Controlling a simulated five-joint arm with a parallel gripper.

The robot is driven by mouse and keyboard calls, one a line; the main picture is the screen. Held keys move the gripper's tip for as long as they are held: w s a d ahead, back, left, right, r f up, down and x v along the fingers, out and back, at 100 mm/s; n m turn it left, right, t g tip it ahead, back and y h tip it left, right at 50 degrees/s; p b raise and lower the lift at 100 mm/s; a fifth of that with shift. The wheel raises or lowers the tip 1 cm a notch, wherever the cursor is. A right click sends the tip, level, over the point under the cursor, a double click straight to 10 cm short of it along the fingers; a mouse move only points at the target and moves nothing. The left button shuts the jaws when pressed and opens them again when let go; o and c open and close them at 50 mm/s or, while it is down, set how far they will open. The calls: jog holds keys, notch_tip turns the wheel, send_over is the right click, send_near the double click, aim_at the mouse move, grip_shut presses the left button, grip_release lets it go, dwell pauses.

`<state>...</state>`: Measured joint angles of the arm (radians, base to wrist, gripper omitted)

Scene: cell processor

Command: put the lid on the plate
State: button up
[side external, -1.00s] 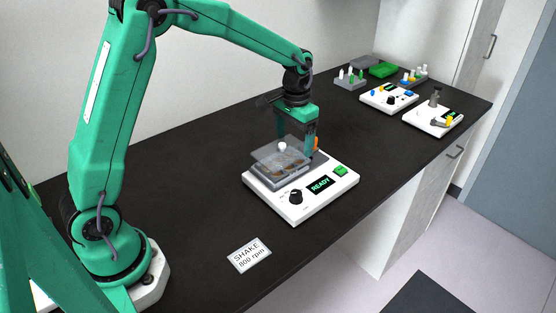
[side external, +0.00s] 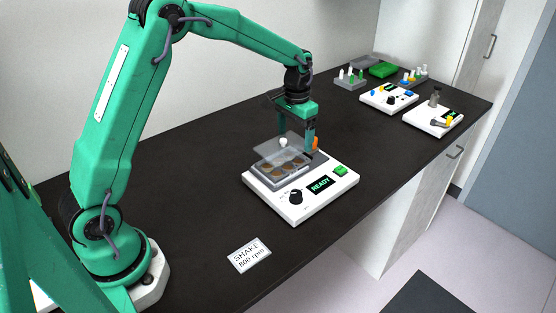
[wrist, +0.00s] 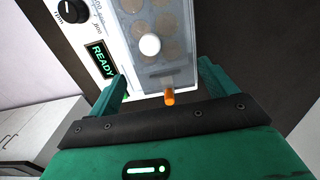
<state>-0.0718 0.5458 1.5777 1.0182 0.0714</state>
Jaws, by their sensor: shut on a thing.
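The clear lid (side external: 268,150) with a white knob (side external: 283,142) is held by my gripper (side external: 297,145), whose two fingers are spread across it. The lid is raised above the plate (side external: 279,180), with a gap below it. The plate is a grey multi-well tray with brown wells, sitting on the white shaker (side external: 274,204). In the wrist view, the lid's white knob (wrist: 150,45) shows over the wells, ahead of my gripper (wrist: 164,80). The exact contact between fingers and lid is hard to see.
The shaker has a black dial (side external: 295,197), a READY display (side external: 321,184), a green button (side external: 341,170) and an orange part (side external: 315,143) by the plate. A SHAKE 800 rpm card (side external: 249,255) lies in front. Other devices and racks stand at the far right.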

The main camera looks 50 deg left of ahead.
aim_at(295, 140)
jog(key=shift+f, duration=1.75)
jog(key=shift+f, duration=0.75)
jog(key=o, duration=1.3)
jog(key=shift+c, duration=0.2)
jog(key=shift+r, duration=0.1)
jog(key=shift+r, duration=3.85)
